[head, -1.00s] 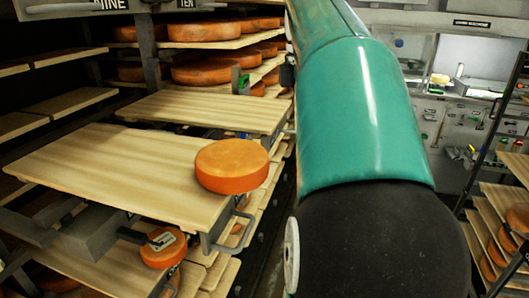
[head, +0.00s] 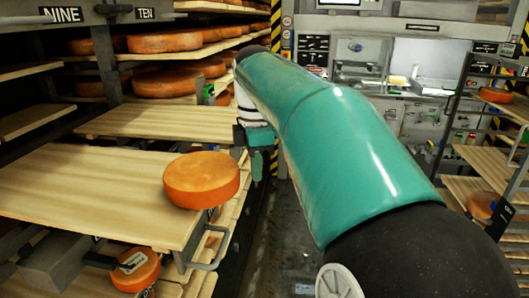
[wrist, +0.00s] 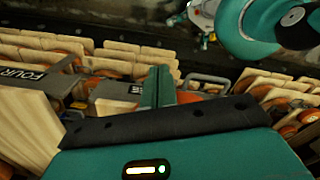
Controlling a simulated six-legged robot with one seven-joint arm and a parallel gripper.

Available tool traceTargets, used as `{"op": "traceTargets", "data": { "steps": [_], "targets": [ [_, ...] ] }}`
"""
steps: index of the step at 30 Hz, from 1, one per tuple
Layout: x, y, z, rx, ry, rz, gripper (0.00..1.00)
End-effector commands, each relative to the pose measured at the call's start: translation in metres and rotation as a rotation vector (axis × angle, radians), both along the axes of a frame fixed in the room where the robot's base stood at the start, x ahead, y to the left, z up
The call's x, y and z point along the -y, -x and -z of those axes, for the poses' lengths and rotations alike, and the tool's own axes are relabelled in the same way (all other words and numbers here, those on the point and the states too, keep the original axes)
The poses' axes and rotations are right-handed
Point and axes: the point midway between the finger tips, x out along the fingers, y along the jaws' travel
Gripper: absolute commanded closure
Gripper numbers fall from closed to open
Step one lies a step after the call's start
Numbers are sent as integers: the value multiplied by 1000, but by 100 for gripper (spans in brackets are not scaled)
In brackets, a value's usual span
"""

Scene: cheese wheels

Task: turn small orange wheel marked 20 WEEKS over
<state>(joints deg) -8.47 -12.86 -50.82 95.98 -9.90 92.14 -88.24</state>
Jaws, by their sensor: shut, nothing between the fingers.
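An orange cheese wheel (head: 201,180) lies flat on the near right corner of a pulled-out wooden board (head: 95,190) in the head view. A smaller orange wheel (head: 140,274) sits lower, below that board, partly hidden behind a dark holder with a pale label (head: 133,262). I cannot read 20 WEEKS on either wheel. My gripper (head: 257,163) hangs beyond and to the right of the upper wheel, apart from it. In the wrist view its two teal fingers (wrist: 158,87) are together with nothing between them.
Shelves with several larger orange wheels (head: 165,82) stand behind at the left, under NINE and TEN signs. A metal handle (head: 212,250) juts from the pulled-out board. A clear floor aisle (head: 285,240) runs beside it. Another rack (head: 480,165) stands at right.

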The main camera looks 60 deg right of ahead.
Motion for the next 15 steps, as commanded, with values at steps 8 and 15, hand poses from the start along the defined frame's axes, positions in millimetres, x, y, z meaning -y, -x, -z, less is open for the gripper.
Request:
{"op": "traceTargets", "data": {
  "steps": [8, 15],
  "targets": [
    [-14, -16, 0, -2, -1, 0, 100],
    [-15, -16, 0, -2, -1, 1, 100]
  ]
}}
